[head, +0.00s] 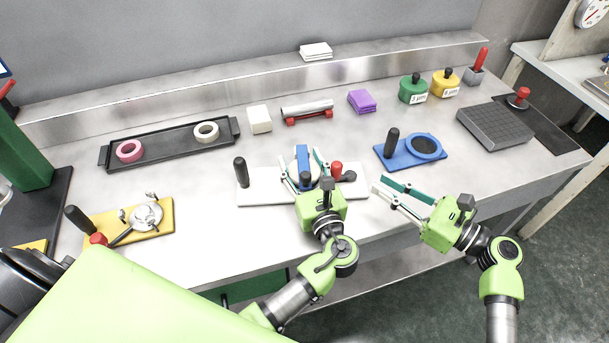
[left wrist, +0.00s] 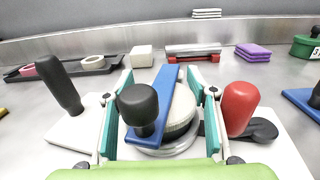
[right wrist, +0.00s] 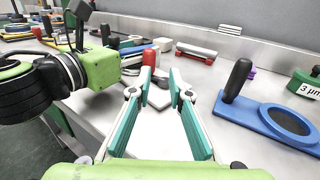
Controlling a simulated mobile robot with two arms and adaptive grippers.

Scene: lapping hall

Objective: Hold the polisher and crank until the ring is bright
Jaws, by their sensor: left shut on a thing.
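The polisher is a white base plate (head: 258,187) with a black upright handle (left wrist: 58,84), a round metal cup (left wrist: 180,147), a blue bar (left wrist: 160,92) with a black knob, and a crank with a red knob (left wrist: 239,105). A pale ribbed disc (left wrist: 182,108) sits in the cup, partly under the bar; I cannot tell whether it is the ring. My left gripper (head: 304,168) has its teal fingers closed on either side of the cup. My right gripper (head: 380,187) is open and empty, right of the plate, with the red knob (right wrist: 149,56) ahead of it.
A black tray (head: 170,145) with a pink and a cream ring lies behind left. A yellow-based device (head: 160,222) stands at left. A blue plate with a black handle (head: 391,145) stands at right. A white block (head: 259,119) and purple pads (head: 361,101) lie behind.

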